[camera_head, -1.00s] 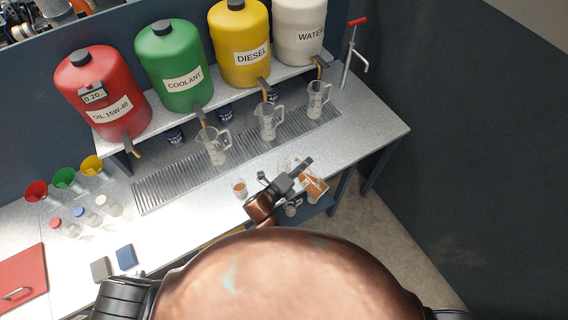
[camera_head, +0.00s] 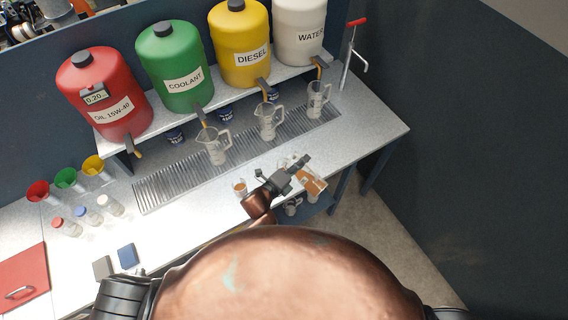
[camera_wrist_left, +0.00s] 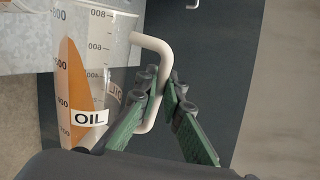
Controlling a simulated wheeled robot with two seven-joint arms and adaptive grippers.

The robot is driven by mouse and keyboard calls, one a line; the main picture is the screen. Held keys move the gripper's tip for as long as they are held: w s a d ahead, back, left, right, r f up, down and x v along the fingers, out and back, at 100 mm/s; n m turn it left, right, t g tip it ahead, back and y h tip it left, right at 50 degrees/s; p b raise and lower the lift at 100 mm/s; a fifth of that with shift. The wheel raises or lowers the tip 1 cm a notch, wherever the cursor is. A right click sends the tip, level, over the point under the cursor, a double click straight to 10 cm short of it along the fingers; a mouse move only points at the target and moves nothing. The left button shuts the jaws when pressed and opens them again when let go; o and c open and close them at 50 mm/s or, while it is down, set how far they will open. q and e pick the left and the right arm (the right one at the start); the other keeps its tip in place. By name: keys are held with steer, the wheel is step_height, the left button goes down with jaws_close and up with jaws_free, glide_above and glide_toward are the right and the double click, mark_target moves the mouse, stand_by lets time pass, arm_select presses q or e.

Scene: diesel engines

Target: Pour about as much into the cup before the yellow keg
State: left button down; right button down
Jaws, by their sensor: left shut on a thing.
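My left gripper (camera_head: 299,164) is shut on the white handle (camera_wrist_left: 158,75) of a clear measuring jug (camera_wrist_left: 92,70). The jug carries an OIL label and holds orange-brown liquid, whose surface lies slanted to the jug's scale, so the jug is tilted. The jug (camera_head: 314,184) shows right of the gripper in the head view, near the bench's front edge. The yellow keg (camera_head: 242,50), labelled DIESEL, stands on the shelf. A small clear cup (camera_head: 282,162) before it is partly hidden by my gripper; its contents cannot be told. Another small cup (camera_head: 240,188) to the left holds orange-brown liquid.
Red (camera_head: 100,100), green (camera_head: 174,70) and white (camera_head: 299,30) kegs share the shelf. Three clear jugs stand on the drip grate (camera_head: 165,188), one of them before the yellow keg (camera_head: 267,122). Funnels and small bottles stand at the left.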

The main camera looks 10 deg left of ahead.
arm_select(q)
steer(key=shift+w+a+r+n+p, duration=0.55)
steer(key=shift+a+p, duration=0.1)
steer(key=shift+p, duration=0.15)
stand_by(2.6)
